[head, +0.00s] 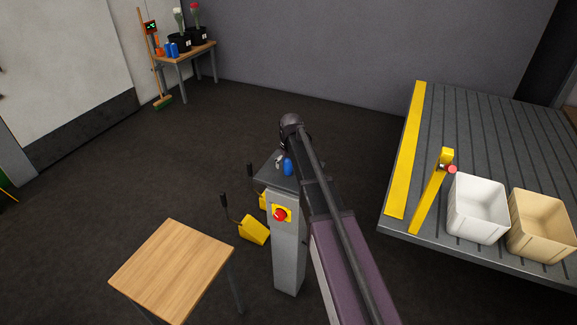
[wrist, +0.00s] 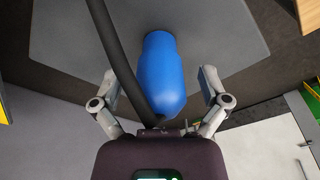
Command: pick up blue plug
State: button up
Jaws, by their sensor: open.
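The blue plug (wrist: 162,72) is a smooth, rounded blue piece on the grey top plate (wrist: 235,40) of a post. In the head view the blue plug (head: 288,167) shows beside my arm on the grey post (head: 288,240). My gripper (wrist: 158,82) is open, with one finger on each side of the plug and a visible gap on both sides. A dark hose-like bar crosses the left part of the wrist view and covers some of the plug's left edge. In the head view the fingers are mostly hidden.
A red button on a yellow plate (head: 281,213) is on the post's front. A wooden table (head: 172,268) stands front left. A slatted platform (head: 480,130) at right bears a white bin (head: 478,206) and a tan bin (head: 541,225). A far table (head: 186,52) holds black pots.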

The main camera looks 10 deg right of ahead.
jog(key=c, duration=1.3)
jog(key=shift+o, duration=0.2)
jog(key=shift+r, duration=0.2)
notch_tip(320, 180, up, 3)
jog(key=p, duration=0.3)
jog(key=s+d+p, duration=0.1)
jog(key=s+d, duration=0.2)
jog(key=s, duration=0.4)
jog(key=s+d+r+p, duration=0.1)
jog(key=s+d, duration=0.2)
jog(key=s, duration=0.4)
jog(key=shift+s+d+r, duration=0.2)
jog(key=shift+s+r, duration=0.1)
jog(key=shift+s, duration=0.05)
jog(key=shift+s+d, duration=0.1)
